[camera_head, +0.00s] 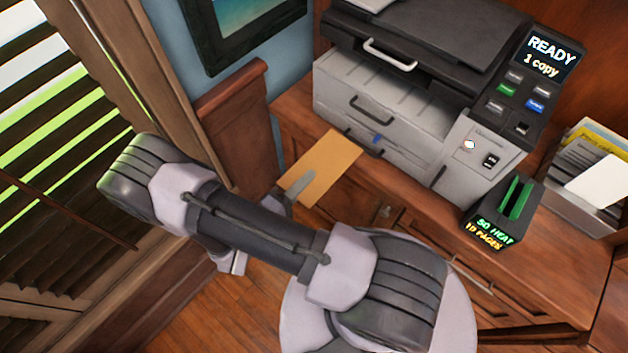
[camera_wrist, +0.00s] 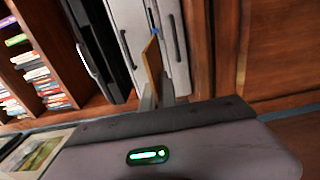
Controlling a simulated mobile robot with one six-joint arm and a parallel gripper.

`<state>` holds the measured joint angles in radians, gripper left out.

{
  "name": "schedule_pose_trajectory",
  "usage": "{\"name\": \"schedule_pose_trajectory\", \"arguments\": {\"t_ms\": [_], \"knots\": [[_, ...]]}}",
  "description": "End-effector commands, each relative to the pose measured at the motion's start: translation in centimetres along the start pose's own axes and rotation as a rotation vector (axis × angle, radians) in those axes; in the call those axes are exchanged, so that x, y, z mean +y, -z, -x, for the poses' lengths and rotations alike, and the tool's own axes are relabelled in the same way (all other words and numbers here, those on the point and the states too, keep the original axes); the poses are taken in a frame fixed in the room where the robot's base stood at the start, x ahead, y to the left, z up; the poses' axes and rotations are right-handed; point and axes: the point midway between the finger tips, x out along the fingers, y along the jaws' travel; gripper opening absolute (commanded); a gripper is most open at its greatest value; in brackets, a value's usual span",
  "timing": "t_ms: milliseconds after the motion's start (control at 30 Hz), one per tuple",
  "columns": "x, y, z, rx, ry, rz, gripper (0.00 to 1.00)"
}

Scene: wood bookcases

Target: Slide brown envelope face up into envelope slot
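The brown envelope (camera_head: 330,163) is a flat tan rectangle held in front of the printer (camera_head: 365,105), its broad face visible and plain in the head view. My gripper (camera_head: 299,186) is shut on its near left end. In the wrist view the envelope (camera_wrist: 153,62) shows nearly edge-on between the fingers (camera_wrist: 158,96). Its far end lies near a small blue tab (camera_head: 376,139) on the printer's lower front; I cannot tell whether they touch. No slot is labelled as the envelope slot; the lower front by the blue tab has dark seams.
The printer stands on a wooden cabinet (camera_head: 420,208). A black box with a green slot (camera_head: 516,197) and a paper tray (camera_head: 580,180) stand to its right. A wooden panel (camera_head: 240,120) and window blinds (camera_head: 60,130) are on the left. Bookshelves (camera_wrist: 40,80) show in the wrist view.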

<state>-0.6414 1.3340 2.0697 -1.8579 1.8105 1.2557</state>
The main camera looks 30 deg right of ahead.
Motion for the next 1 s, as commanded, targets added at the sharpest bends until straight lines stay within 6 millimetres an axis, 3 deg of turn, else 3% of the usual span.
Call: {"name": "schedule_pose_trajectory", "arguments": {"t_ms": [300, 700, 1000], "knots": [[0.0, 0.1, 0.3, 0.011, 0.001, 0.0, 0.0], [0.0, 0.0, -4.4, 0.005, 0.001, 0.001, 0.0], [0.0, 0.0, -5.6, 0.008, 0.002, 0.001, 0.0]]}}
